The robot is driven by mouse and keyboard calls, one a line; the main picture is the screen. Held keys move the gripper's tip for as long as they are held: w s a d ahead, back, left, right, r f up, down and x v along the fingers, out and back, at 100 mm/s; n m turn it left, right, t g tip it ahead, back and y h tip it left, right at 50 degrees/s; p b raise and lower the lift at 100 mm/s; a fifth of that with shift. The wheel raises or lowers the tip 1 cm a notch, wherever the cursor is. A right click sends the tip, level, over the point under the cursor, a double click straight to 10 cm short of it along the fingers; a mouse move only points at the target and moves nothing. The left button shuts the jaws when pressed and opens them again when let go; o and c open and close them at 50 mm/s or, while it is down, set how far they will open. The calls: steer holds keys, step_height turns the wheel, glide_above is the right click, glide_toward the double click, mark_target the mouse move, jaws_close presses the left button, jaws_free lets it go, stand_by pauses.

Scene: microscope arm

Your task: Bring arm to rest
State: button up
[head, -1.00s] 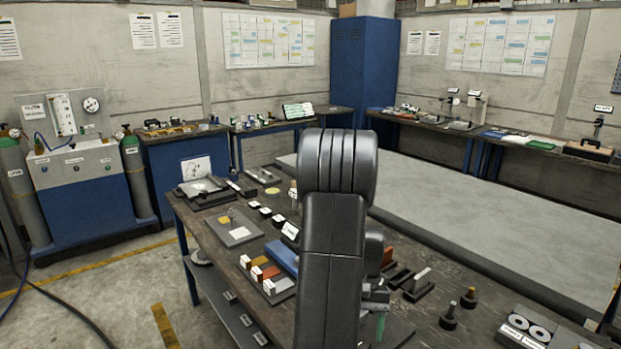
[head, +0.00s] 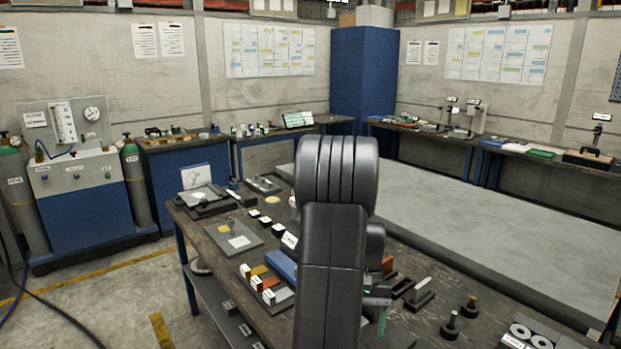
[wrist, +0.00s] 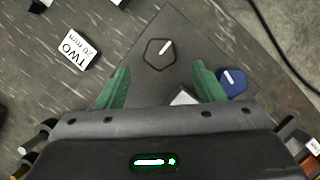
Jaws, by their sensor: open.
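My gripper (wrist: 162,88) is open in the wrist view, with two green fingertips spread apart and nothing held between them. It is over a dark plate that bears a pentagon outline with a white line (wrist: 160,52). A blue piece with a white mark (wrist: 232,82) lies just right of the right fingertip. In the head view my black arm fills the middle, and a green finger of my gripper (head: 381,318) shows low beside it. The arm hides the workbench behind it.
The dark workbench (head: 415,325) carries a blue block (head: 281,262), small coloured blocks (head: 262,285) and dark pegs (head: 470,306). A "TWO 20 mm" label block (wrist: 77,52) lies left of the gripper. A grey platform (head: 480,210) behind is clear.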

steer(key=x, duration=0.5)
steer(key=shift+s+f, duration=0.15)
steer(key=shift+f, duration=0.05)
steer(key=shift+f+n, duration=0.2)
steer(key=shift+n, duration=0.3)
steer(key=n+h+b, duration=0.1)
steer(key=n, duration=0.2)
steer(key=shift+a+n+h, duration=0.15)
steer(key=shift+n+h, duration=0.15)
steer(key=shift+h, duration=0.1)
steer(key=n+h+b, duration=0.1)
steer(key=n, duration=0.2)
steer(key=shift+a+n+t, duration=0.1)
steer(key=shift+n+t, duration=0.3)
steer(key=n+h+b, duration=0.1)
steer(key=n, duration=0.2)
steer(key=shift+s+n+t, duration=0.1)
steer(key=shift+n+t, duration=0.2)
steer(key=shift+t, duration=0.1)
steer(key=n+t+h+b, duration=0.1)
steer(key=n+b, duration=0.1)
steer(key=n, duration=0.2)
steer(key=shift+s+a, duration=0.1)
steer(key=shift+v, duration=1.05)
steer(key=shift+t, duration=0.3)
